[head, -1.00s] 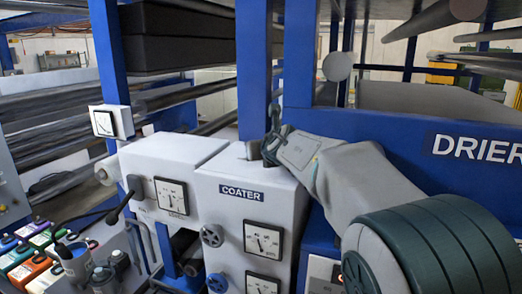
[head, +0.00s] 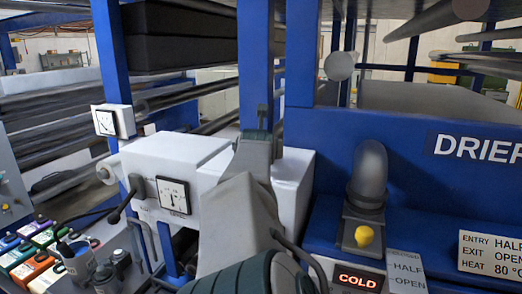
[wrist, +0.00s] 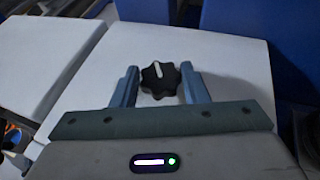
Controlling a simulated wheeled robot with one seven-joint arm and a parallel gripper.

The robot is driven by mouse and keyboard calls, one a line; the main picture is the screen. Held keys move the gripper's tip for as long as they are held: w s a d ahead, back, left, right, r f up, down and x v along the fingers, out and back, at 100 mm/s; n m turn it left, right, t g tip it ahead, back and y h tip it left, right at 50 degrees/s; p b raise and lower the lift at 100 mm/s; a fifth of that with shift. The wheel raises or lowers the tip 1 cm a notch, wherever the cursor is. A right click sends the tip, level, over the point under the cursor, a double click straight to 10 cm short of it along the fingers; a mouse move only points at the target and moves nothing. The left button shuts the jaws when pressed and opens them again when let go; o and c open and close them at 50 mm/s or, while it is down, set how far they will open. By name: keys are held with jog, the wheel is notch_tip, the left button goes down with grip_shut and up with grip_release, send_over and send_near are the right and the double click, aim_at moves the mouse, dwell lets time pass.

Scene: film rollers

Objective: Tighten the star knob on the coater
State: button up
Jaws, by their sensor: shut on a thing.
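The coater is a white cabinet (head: 296,165) left of centre in the head view, with its front largely hidden behind my arm. The star knob (wrist: 160,79) is black and lobed with a pale line across its top. It stands on the coater's white top (wrist: 235,75) in the wrist view. My gripper (wrist: 159,70) has one finger on each side of the knob and is shut on it. In the head view my gripper is at the coater's top, and the knob is hidden there.
A blue upright (head: 255,60) rises close behind the coater. The blue drier (head: 400,150) stands to the right, with a grey bent pipe (head: 369,175) and a yellow knob (head: 364,236). Coloured bottles (head: 40,255) stand at lower left.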

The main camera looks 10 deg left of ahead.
jog(key=shift+a, duration=0.1)
jog(key=shift+a+m+h, duration=0.15)
jog(key=shift+m+h, duration=1.05)
jog(key=shift+h, duration=0.25)
jog(key=shift+a+m+h, duration=0.1)
jog(key=shift+m+h, duration=1.1)
jog(key=shift+h, duration=0.25)
jog(key=shift+m+g+h, duration=0.3)
jog(key=shift+m+h, duration=0.2)
jog(key=o, duration=1)
